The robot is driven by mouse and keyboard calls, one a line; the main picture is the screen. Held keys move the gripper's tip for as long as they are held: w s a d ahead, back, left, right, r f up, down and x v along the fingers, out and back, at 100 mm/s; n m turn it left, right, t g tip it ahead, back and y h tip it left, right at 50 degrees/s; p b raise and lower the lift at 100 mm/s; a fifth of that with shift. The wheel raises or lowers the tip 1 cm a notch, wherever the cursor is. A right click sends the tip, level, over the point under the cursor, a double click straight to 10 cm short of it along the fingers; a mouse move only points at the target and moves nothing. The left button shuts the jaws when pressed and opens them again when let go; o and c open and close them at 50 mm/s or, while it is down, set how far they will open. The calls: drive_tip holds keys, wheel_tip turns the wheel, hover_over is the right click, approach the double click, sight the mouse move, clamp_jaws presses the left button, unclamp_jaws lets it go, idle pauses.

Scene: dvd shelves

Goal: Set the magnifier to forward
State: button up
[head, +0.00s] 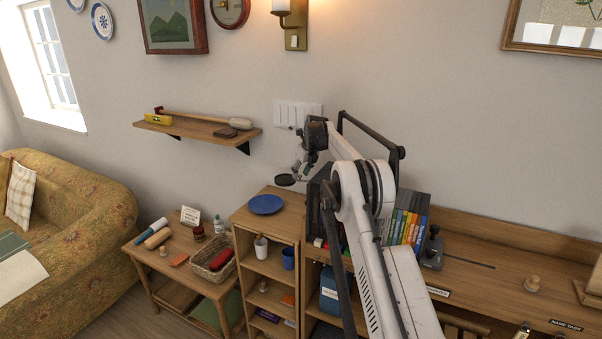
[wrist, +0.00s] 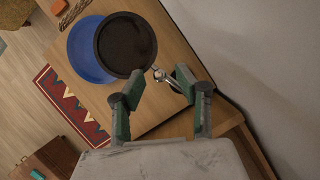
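The magnifier (wrist: 125,43) shows in the wrist view as a dark round disc with a black rim, above and left of my fingertips. A small metal joint (wrist: 160,75) at its lower right edge lies near the gap between my fingertips. My gripper (wrist: 157,84) has its green fingers well apart. I cannot tell whether the right finger touches the metal joint. In the head view the magnifier (head: 285,180) is a small dark disc beside my gripper (head: 303,167), above the wooden shelf unit. Its mount is not clearly visible; my arm covers part of that area.
A blue plate (head: 266,204) lies on the shelf unit (head: 284,194) below the magnifier. A row of books (head: 408,222) stands right of my arm. A wall shelf (head: 190,130) holds a mallet (head: 215,118). The wall is close behind my gripper.

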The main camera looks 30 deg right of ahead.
drive_tip(key=shift+f, duration=0.15)
drive_tip(key=shift+c, duration=0.3)
clamp_jaws()
